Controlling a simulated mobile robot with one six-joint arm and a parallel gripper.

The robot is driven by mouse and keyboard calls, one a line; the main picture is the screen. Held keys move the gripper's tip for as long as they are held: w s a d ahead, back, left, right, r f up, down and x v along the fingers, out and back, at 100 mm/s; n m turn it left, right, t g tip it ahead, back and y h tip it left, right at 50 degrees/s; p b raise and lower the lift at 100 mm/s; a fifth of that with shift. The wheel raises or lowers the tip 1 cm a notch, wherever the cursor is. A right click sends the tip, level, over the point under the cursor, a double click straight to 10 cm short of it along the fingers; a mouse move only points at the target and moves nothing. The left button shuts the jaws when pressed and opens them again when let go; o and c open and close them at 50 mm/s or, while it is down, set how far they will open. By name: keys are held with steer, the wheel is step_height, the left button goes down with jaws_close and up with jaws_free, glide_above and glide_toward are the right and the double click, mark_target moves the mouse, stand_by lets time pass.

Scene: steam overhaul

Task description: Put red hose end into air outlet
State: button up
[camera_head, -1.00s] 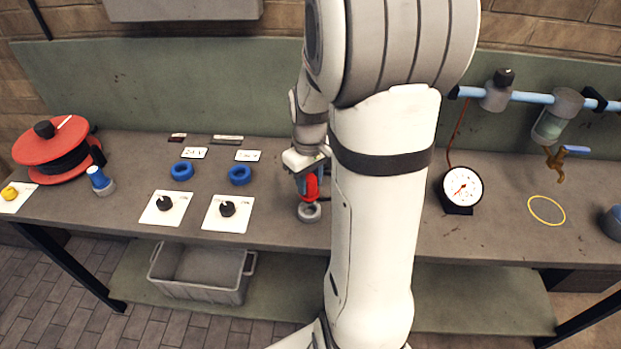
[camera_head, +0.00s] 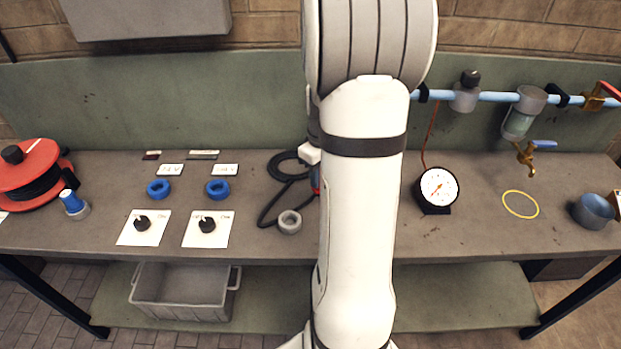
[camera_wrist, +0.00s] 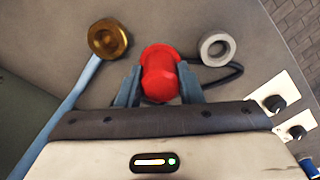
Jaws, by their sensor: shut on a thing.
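The red hose end (camera_wrist: 160,72) is between the jaws of my gripper (camera_wrist: 158,90) in the wrist view. The jaws are shut on it, one blue-grey finger at each side. In the head view my arm hides most of it; only a sliver of red (camera_head: 316,180) shows at the arm's left edge. A round brass fitting (camera_wrist: 108,40) on a light-blue pipe, which looks like the air outlet, is up and left of the hose end in the wrist view, apart from it. In the head view I cannot see this fitting.
A grey ring (camera_head: 289,221) stands on the bench left of my arm, with a looped black hose (camera_head: 276,196) beside it. The pressure gauge (camera_head: 438,188) stands right of my arm. Two switch plates (camera_head: 208,229) are further left. Bare bench lies around the yellow circle (camera_head: 520,204).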

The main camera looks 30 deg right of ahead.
steer(key=shift+d, duration=1.15)
steer(key=shift+d, duration=0.1)
steer(key=d, duration=0.6)
steer(key=shift+f+b, duration=1.9)
steer(key=shift+f, duration=1.05)
steer(key=o, duration=1.2)
steer(key=shift+c, duration=0.2)
step_height(320, 180, up, 8)
steer(key=shift+b, duration=0.3)
